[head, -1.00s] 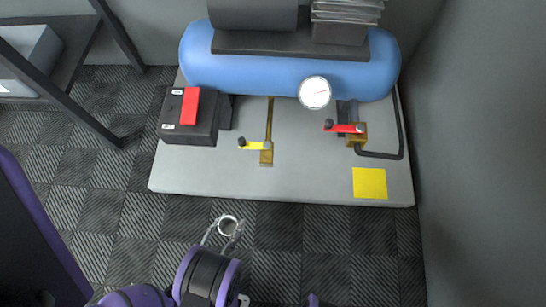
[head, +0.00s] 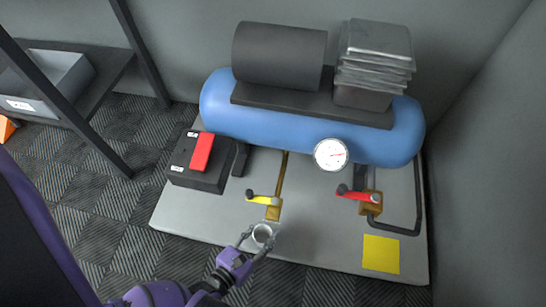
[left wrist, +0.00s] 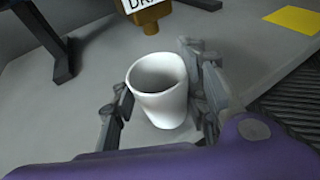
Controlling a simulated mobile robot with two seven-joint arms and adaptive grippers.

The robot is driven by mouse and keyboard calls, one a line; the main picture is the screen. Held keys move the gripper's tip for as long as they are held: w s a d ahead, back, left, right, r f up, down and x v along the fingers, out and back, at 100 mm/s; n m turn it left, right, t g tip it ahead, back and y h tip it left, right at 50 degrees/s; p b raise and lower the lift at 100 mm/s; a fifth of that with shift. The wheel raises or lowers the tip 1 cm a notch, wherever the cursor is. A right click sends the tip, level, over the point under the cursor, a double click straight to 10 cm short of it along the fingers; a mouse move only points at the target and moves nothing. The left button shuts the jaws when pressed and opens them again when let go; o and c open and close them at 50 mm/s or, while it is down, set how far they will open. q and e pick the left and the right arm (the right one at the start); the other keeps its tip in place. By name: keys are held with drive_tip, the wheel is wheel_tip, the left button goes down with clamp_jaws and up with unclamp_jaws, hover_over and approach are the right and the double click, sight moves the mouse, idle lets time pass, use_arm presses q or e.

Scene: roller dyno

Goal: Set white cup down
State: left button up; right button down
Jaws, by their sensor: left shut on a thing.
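The white cup (head: 262,234) is between the fingers of my left gripper (head: 258,238), over the front edge of the grey base plate in the head view. In the left wrist view the white cup (left wrist: 158,92) is upright with its open top showing, and the fingers of my left gripper (left wrist: 160,100) are on both sides of it. I cannot tell whether the cup's bottom touches the plate. My right gripper is not in view.
A yellow square (head: 381,254) lies on the grey plate (head: 325,235) at the right. A yellow-handled valve (head: 264,200) stands just behind the cup, and a red-handled valve (head: 358,195) farther right. A blue tank (head: 300,130) and a black switch box (head: 197,165) stand behind.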

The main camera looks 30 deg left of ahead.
sight(268, 228)
use_arm(q)
drive_tip(key=w, duration=0.3)
drive_tip(key=w+d+b, duration=0.1)
drive_tip(key=w, duration=0.1)
drive_tip(key=shift+w+f+b, duration=0.1)
drive_tip(key=shift+f+b, duration=0.25)
drive_tip(key=shift+b, duration=0.25)
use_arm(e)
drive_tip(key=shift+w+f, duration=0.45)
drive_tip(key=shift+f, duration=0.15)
use_arm(q)
drive_tip(key=o, duration=1.2)
drive_tip(key=shift+c, duration=0.2)
drive_tip(key=p+v, duration=0.3)
drive_tip(key=v, duration=0.8)
drive_tip(key=shift+s+r+p, duration=0.15)
drive_tip(key=shift+s+p, duration=0.05)
drive_tip(key=shift+p, duration=0.15)
drive_tip(key=shift+s+a+r, duration=0.1)
drive_tip(key=shift+s, duration=0.25)
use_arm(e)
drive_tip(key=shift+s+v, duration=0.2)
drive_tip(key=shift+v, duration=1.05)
